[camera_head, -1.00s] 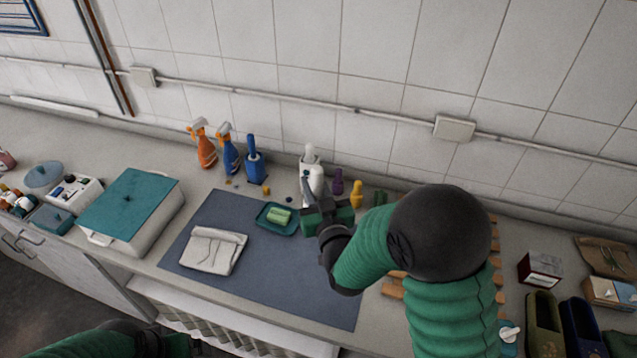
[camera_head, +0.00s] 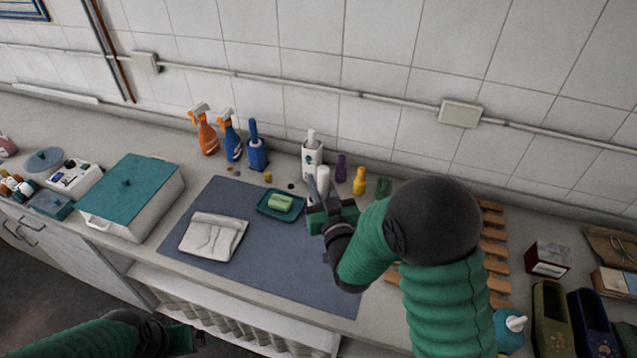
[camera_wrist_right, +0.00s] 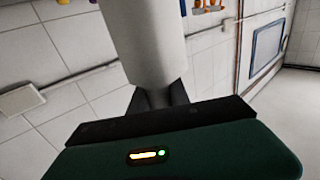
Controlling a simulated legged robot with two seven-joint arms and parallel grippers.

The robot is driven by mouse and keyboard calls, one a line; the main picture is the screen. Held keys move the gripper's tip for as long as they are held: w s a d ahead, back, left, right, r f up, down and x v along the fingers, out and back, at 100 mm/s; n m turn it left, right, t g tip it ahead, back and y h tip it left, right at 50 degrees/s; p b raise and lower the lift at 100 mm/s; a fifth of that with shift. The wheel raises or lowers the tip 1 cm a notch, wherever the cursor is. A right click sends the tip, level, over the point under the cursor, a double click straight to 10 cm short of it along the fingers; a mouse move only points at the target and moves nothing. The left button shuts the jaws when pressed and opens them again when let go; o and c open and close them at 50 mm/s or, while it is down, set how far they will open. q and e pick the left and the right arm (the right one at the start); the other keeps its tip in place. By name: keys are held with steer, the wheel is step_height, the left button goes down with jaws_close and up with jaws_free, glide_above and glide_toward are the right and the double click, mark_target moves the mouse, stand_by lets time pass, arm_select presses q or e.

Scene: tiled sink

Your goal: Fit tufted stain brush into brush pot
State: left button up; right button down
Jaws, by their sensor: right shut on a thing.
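My right gripper (camera_head: 322,202) is shut on a pale, thick cylindrical piece, which I take for the tufted stain brush (camera_head: 323,179). It stands up from the jaws in the head view, and its pale body (camera_wrist_right: 145,40) fills the upper middle of the right wrist view. No bristles can be made out. A white pot (camera_head: 312,160) with a white upright top piece stands just behind it near the wall; whether they touch is unclear. A blue pot (camera_head: 257,155) with a blue handle stands further left. Which is the brush pot is unclear. My left gripper (camera_head: 185,340) is low at left, its jaws unclear.
A green dish (camera_head: 264,208) with a green sponge and a folded cloth (camera_head: 213,237) lie on the grey mat (camera_head: 275,275). Spray bottles (camera_head: 230,140) stand left of the pots; purple and yellow bottles (camera_head: 359,181) stand right. A lidded bin (camera_head: 130,195) is at left.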

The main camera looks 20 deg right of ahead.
steer(key=n+y, duration=0.1)
steer(key=n+y+b, duration=0.1)
steer(key=y, duration=0.1)
steer(key=n+y, duration=0.1)
steer(key=y, duration=0.1)
steer(key=shift+w+d+g, duration=0.15)
steer(key=shift+w+g, duration=0.15)
steer(key=shift+w, duration=0.1)
arm_select(q)
steer(key=shift+w+d+f, duration=0.1)
steer(key=shift+d+f, duration=0.25)
steer(key=shift+f, duration=0.4)
steer(key=shift+d, duration=0.1)
steer(key=shift+d+b, duration=0.3)
steer(key=shift+b, duration=0.05)
arm_select(e)
steer(key=shift+d+f, duration=0.1)
steer(key=shift+d, duration=0.25)
arm_select(q)
steer(key=shift+a+f+b, duration=0.25)
steer(key=shift+f+b, duration=0.6)
steer(key=shift+f, duration=0.05)
arm_select(e)
steer(key=m+h, duration=0.1)
steer(key=h, duration=0.1)
steer(key=w+m+h, duration=0.1)
steer(key=h, duration=0.1)
steer(key=shift+a+m, duration=0.1)
steer(key=shift+m, duration=0.2)
